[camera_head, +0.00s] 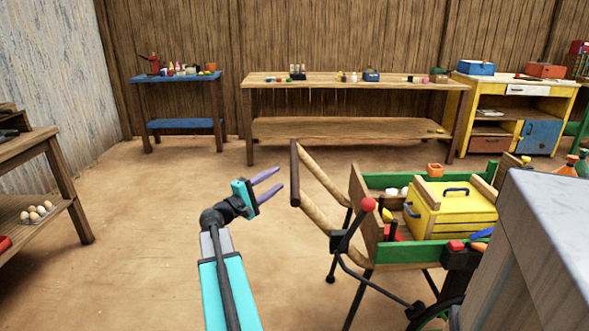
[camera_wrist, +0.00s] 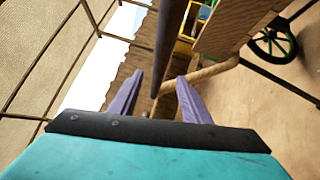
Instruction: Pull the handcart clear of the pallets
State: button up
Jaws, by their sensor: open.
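The handcart (camera_head: 405,254) stands at the right in the head view, with green and wooden sides and a load in its bed. Two pale wooden shafts (camera_head: 322,175) reach left from it to a dark crossbar handle (camera_head: 294,172). My gripper (camera_head: 280,178) is open and empty, its purple fingers pointing at the crossbar from just left of it. In the wrist view the dark crossbar (camera_wrist: 168,45) runs down between the fingertips; I cannot tell whether it touches them. A cart wheel (camera_wrist: 272,45) shows at upper right. I make out no pallets.
A yellow box (camera_head: 450,212) rides in the cart. A grey block (camera_head: 545,240) stands close at right. A long wooden bench (camera_head: 345,128), a blue table (camera_head: 180,124) and a yellow cabinet (camera_head: 505,104) line the back wall. A shelf with eggs (camera_head: 38,212) is at left. The floor left of the cart is clear.

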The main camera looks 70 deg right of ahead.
aim_at(294, 167)
jog(key=b+x, duration=0.1)
jog(key=x, duration=0.9)
jog(key=shift+s+d+r, duration=0.1)
jog(key=shift+d, duration=0.15)
grip_shut()
